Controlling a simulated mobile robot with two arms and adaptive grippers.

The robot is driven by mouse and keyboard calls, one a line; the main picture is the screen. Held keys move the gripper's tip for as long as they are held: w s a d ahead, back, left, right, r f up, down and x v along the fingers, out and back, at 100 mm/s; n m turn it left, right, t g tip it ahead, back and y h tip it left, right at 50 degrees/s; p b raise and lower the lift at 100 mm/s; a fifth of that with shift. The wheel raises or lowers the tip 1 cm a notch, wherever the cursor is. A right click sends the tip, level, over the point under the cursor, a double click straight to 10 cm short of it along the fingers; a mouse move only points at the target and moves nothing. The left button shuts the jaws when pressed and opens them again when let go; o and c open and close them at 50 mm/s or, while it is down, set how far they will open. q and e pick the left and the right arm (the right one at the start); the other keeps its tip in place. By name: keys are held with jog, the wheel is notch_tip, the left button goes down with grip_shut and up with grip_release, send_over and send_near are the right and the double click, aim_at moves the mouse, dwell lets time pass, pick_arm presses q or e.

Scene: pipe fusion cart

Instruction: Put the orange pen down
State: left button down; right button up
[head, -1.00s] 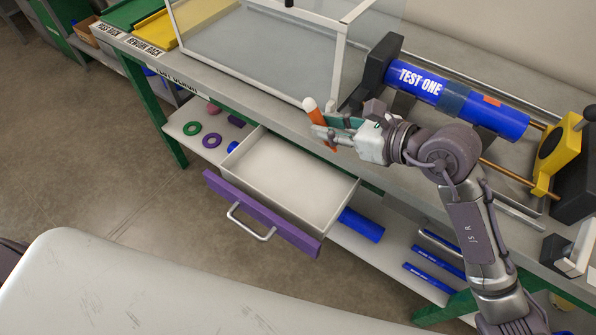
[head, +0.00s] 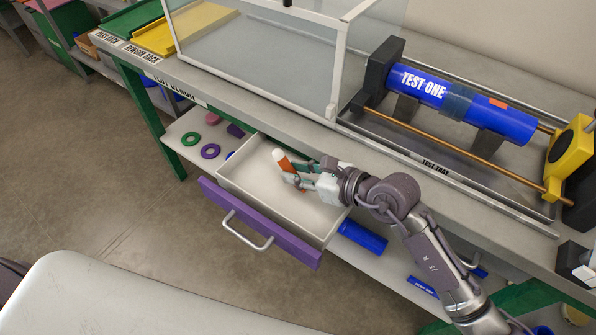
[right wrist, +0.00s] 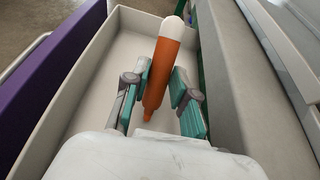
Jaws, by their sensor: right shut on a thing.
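The orange pen (head: 283,161) has a white end and is tilted, white end up. My right gripper (head: 297,175) is shut on it over the open drawer. In the right wrist view the pen (right wrist: 166,65) stands between the teal finger pads of the gripper (right wrist: 163,90), against the drawer's pale inside. The drawer (head: 243,172) has a purple front with a grey handle and looks empty. I cannot tell whether the pen's lower tip touches the drawer floor. My left gripper is out of view.
The test bench (head: 270,118) runs above the drawer, with a clear-walled box (head: 336,70) and a blue "TEST ONE" pipe (head: 418,86) on it. On the lower shelf lie rings (head: 210,151) and a blue cylinder (head: 362,237). The drawer floor has free room.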

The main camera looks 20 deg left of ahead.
jog(key=shift+f, duration=0.2)
jog(key=o, duration=0.9)
jog(key=shift+r, duration=0.25)
jog(key=v, duration=1.2)
jog(key=shift+f+b, duration=0.15)
jog(key=shift+b, duration=0.15)
